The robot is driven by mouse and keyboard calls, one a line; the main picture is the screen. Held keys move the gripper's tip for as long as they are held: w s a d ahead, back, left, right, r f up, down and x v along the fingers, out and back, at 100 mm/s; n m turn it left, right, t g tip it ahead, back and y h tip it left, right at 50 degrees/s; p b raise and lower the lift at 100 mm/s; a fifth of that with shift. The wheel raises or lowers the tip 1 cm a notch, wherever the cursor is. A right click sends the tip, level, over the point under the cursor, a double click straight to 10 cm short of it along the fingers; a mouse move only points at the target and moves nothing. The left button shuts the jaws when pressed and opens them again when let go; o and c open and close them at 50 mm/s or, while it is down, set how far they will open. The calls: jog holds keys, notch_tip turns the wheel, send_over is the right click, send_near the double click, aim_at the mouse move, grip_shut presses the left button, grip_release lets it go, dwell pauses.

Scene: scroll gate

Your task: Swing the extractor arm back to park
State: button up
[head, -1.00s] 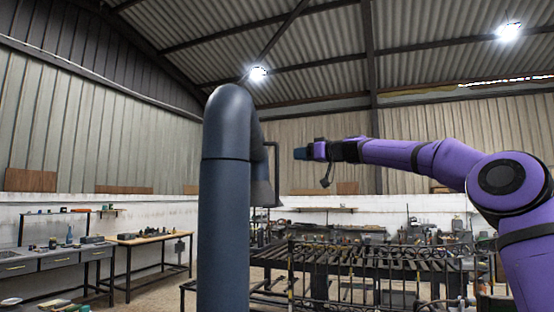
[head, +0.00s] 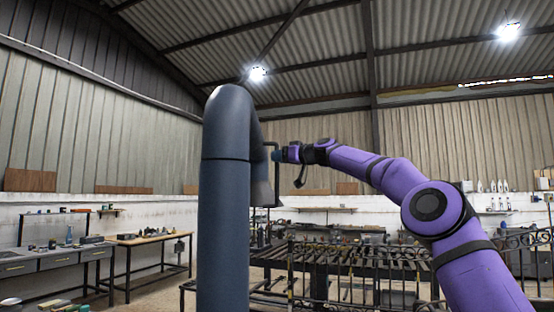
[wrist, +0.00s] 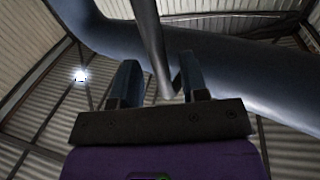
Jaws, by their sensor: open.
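The extractor arm (head: 225,200) is a thick blue-grey pipe that rises in the middle of the head view and bends over at the top. Its hood (head: 262,188) hangs behind and to the right of the upright pipe. A thin dark handle bar (head: 277,182) stands out at the hood's right side. My gripper (head: 277,155) is at the bar's upper part, coming from the right. In the wrist view my gripper (wrist: 160,76) is open, and a grey bar (wrist: 150,38) shows between its two fingers. I cannot tell if the fingers touch it.
A dark slatted metal table (head: 370,258) stands behind, below my arm. Workbenches (head: 150,240) line the left wall. The air to the right of the hood is taken up by my own arm. The space above the pipe is clear up to the roof.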

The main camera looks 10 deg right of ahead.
jog(key=shift+w+a, duration=0.5)
grip_shut()
